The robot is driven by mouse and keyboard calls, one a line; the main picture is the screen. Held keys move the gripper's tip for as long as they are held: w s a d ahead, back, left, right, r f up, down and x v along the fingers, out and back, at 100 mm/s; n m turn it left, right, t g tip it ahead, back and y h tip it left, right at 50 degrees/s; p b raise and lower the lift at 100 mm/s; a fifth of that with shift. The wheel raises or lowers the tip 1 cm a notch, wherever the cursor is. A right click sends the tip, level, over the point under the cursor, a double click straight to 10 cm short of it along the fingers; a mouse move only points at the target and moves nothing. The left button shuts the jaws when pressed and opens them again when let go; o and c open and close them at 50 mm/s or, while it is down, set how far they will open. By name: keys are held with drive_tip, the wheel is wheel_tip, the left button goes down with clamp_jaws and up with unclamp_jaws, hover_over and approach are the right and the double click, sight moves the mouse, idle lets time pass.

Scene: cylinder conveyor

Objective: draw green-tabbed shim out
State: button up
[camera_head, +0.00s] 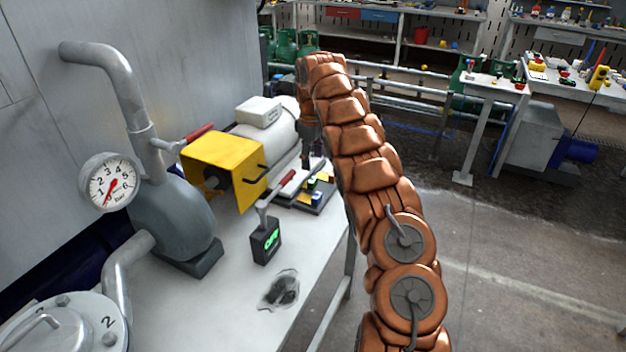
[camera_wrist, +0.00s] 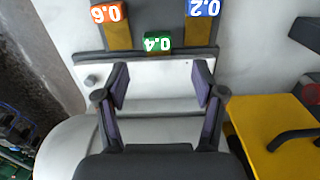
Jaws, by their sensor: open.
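The green tab marked 0.4 (camera_wrist: 157,43) is in the middle of the wrist view, nearer to me than the orange tab marked 0.6 (camera_wrist: 110,13) and the blue tab marked 0.2 (camera_wrist: 205,8). All three sit at a dark holder (camera_wrist: 180,53). My gripper (camera_wrist: 160,80) is open and empty, its two fingers spread on either side of the line to the green tab and apart from it. In the head view my gripper (camera_head: 311,150) points down over the small dark fixture (camera_head: 322,206) with the tabs, partly hidden by my arm.
A yellow box-shaped guard (camera_head: 222,160) stands left of the fixture, and it also shows at right in the wrist view (camera_wrist: 275,135). A red-handled lever (camera_head: 278,187) and a black box with a green display (camera_head: 266,242) are close by. The front bench top (camera_head: 215,305) is mostly clear.

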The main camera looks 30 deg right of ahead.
sight(312, 179)
drive_tip(key=shift+w+d+f, duration=0.15)
drive_tip(key=shift+f, duration=0.25)
drive_tip(key=shift+f+p, duration=0.7)
drive_tip(key=shift+f, duration=3.05)
drive_tip(key=shift+c, duration=0.4)
clamp_jaws()
